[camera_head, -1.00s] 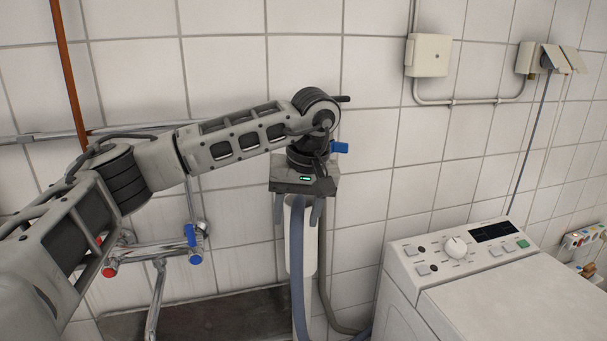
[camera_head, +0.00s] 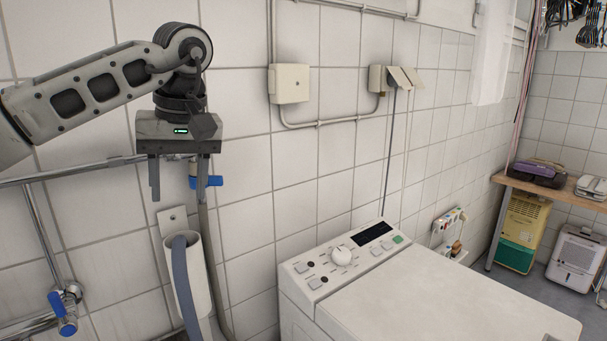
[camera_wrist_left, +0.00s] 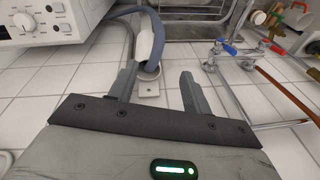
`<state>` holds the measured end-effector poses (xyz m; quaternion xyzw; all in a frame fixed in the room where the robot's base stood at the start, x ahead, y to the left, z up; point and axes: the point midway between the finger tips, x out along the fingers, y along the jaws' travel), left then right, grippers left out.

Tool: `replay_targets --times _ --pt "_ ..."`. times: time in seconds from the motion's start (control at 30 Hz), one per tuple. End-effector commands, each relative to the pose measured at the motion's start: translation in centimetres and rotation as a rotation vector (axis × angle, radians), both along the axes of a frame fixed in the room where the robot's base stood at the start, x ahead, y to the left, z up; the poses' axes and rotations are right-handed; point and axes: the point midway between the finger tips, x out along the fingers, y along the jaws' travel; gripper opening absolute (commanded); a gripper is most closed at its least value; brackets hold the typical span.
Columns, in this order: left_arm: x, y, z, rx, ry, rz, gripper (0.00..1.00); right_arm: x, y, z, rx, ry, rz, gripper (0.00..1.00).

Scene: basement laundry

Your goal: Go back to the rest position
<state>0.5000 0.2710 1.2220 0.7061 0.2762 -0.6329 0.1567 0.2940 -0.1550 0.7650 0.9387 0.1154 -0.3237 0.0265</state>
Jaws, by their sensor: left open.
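My left gripper (camera_head: 173,180) points down in front of the tiled wall, above the white pipe holder. Its two fingers are apart with nothing between them. In the left wrist view the left gripper (camera_wrist_left: 158,85) is also open and empty. The white pipe holder (camera_head: 199,262) is fixed to the wall with a grey-blue hose (camera_head: 183,285) hanging in it. The hose also shows beyond the fingers in the left wrist view (camera_wrist_left: 156,40), apart from them as far as I can tell. My right gripper is not in view.
A white washing machine (camera_head: 440,300) stands right of the holder. A tap with a blue handle (camera_head: 62,305) is at the lower left. A wall box (camera_head: 289,84) and conduits are on the wall. A wooden table (camera_head: 550,189) stands at the far right, with open floor before it.

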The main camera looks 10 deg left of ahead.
Motion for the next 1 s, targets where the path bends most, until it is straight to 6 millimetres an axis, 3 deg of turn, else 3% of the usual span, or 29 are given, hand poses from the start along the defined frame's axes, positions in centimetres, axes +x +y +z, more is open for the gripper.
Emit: replay_targets --times 0.07,0.17,0.27,0.4,0.5,0.6,0.7,0.8,0.93,1.0 --pt "0.2 -1.4 -1.5 -0.041 0.013 -0.011 0.49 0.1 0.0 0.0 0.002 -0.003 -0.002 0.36" --pt "0.2 -5.1 -4.9 -0.160 0.047 -0.021 0.49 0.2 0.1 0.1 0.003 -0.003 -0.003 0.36" --pt "-0.6 -10.7 -9.3 -0.354 0.114 -0.003 0.49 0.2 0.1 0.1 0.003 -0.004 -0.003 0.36" --pt "-3.7 -19.5 -13.9 -0.696 0.289 0.113 0.49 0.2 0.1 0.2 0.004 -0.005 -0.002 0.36" --pt "-6.6 -25.4 -15.3 -0.952 0.478 0.274 0.49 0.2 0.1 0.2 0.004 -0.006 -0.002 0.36" --pt "-8.9 -29.7 -15.0 -1.179 0.706 0.492 0.49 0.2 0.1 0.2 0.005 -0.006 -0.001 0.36" --pt "-9.9 -32.2 -14.0 -1.366 0.967 0.760 0.49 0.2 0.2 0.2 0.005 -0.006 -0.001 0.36" --pt "-9.5 -33.0 -13.3 -1.503 1.256 1.068 0.49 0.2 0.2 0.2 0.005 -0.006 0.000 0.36" --pt "-7.5 -31.5 -14.2 -1.595 1.663 1.522 0.49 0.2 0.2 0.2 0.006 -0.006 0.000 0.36" --pt "-6.3 -29.7 -16.0 -1.596 1.893 1.786 0.49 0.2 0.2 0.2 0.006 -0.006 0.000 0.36"
